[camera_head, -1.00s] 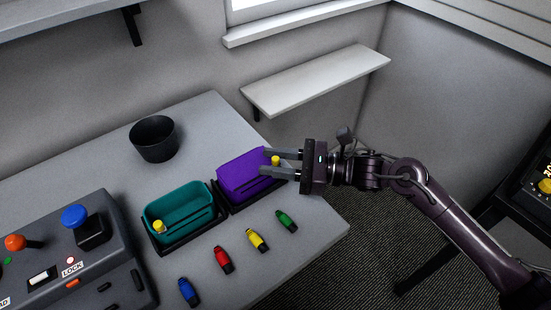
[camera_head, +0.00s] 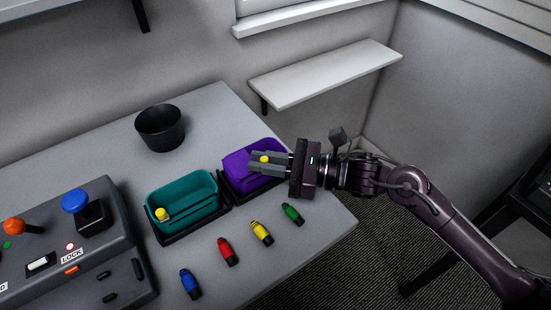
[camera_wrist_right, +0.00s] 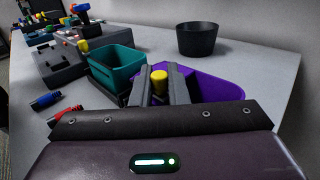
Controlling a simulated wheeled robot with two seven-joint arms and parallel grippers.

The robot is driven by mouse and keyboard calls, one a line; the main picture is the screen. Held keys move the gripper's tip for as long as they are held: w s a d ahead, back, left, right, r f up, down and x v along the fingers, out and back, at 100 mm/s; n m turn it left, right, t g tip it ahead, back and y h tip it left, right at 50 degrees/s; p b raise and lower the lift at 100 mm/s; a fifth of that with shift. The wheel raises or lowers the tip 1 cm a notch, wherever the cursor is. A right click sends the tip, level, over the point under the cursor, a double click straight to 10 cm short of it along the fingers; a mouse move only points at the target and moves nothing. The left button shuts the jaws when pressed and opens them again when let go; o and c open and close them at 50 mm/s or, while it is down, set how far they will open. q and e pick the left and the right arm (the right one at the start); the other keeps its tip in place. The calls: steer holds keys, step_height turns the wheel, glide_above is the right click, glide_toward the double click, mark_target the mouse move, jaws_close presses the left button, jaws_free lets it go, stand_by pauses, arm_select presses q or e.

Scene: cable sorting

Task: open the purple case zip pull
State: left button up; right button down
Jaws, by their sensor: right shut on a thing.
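The purple case (camera_head: 240,164) sits in a dark tray near the table's right edge, beside the teal case. My right gripper (camera_head: 262,160) reaches over it from the right, its two fingers shut on the yellow zip pull (camera_head: 265,159). In the right wrist view the pull (camera_wrist_right: 159,80) stands between the fingertips, with the purple case (camera_wrist_right: 215,88) behind and to the right. The fingers hide part of the case's top, so I cannot tell how far it is open. My left gripper is not in view.
The open teal case (camera_head: 182,196) has its own yellow pull (camera_head: 162,214). A black bin (camera_head: 160,128) stands behind. Blue, red, yellow and green connectors (camera_head: 228,252) lie in front. A control box (camera_head: 95,255) with a blue knob is at left. A shelf (camera_head: 325,75) hangs at the back.

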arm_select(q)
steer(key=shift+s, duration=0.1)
arm_select(e)
steer(key=c, duration=1.5)
jaws_free()
steer(key=shift+f, duration=0.1)
steer(key=shift+o, duration=0.2)
steer(key=shift+d, duration=0.2)
